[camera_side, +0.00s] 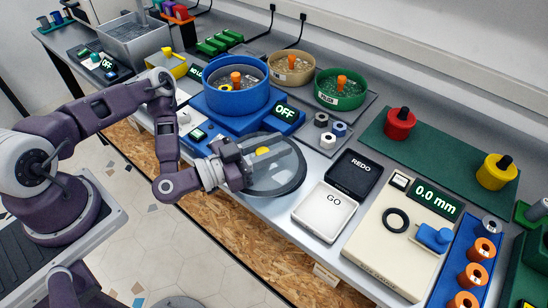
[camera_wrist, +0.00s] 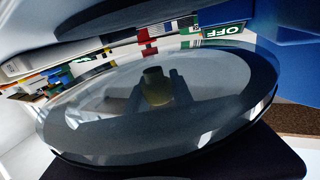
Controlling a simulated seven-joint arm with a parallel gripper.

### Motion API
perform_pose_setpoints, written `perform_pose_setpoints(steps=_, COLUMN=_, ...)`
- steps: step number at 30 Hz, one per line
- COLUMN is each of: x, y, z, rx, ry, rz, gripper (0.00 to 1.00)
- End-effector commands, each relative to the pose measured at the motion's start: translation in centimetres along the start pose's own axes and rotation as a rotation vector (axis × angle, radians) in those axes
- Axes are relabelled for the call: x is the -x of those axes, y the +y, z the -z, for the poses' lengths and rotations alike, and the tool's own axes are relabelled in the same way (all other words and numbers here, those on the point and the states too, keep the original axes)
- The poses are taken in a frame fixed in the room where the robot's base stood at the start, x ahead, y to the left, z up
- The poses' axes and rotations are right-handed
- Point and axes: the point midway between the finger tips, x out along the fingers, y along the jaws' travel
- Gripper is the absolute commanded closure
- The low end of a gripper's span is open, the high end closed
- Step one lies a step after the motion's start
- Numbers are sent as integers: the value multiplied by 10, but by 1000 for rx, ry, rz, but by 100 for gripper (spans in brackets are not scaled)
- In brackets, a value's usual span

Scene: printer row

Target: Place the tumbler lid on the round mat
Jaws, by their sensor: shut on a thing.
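The tumbler lid (camera_side: 285,172) is a large clear disc with a dark rim, at the front edge of the bench in the side view. It looks tilted there, and its underside clearance cannot be judged. My gripper (camera_side: 247,157) reaches it from the left and is shut on it. In the wrist view the lid (camera_wrist: 80,135) fills most of the picture, with an olive-yellow knob (camera_wrist: 155,82) between the dark fingers of my gripper (camera_wrist: 158,98). I cannot pick out a round mat for certain.
Behind the lid stand a blue bowl (camera_side: 235,98) and an OFF display (camera_side: 284,112). To the right are the black REDO pad (camera_side: 354,174), the white GO pad (camera_side: 325,210) and a cream gauge (camera_side: 378,265).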

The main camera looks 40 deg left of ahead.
Motion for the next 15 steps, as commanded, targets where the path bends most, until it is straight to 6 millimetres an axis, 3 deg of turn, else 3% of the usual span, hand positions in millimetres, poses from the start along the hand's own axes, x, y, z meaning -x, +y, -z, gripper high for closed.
perform_pose_setpoints(steps=3, x=0, y=0, z=-25, rx=-1, ry=-1, rz=1, gripper=100)
perform_pose_setpoints(steps=6, x=0, y=0, z=-36, rx=0, ry=-1, rz=0, gripper=100)
perform_pose_setpoints(steps=13, x=0, y=0, z=-36, rx=0, ry=-2, rz=-2, gripper=100)
perform_pose_setpoints(steps=14, x=0, y=0, z=-37, rx=0, ry=-2, rz=-2, gripper=68)
perform_pose_setpoints(steps=15, x=0, y=0, z=-37, rx=-1, ry=-2, rz=-2, gripper=61)
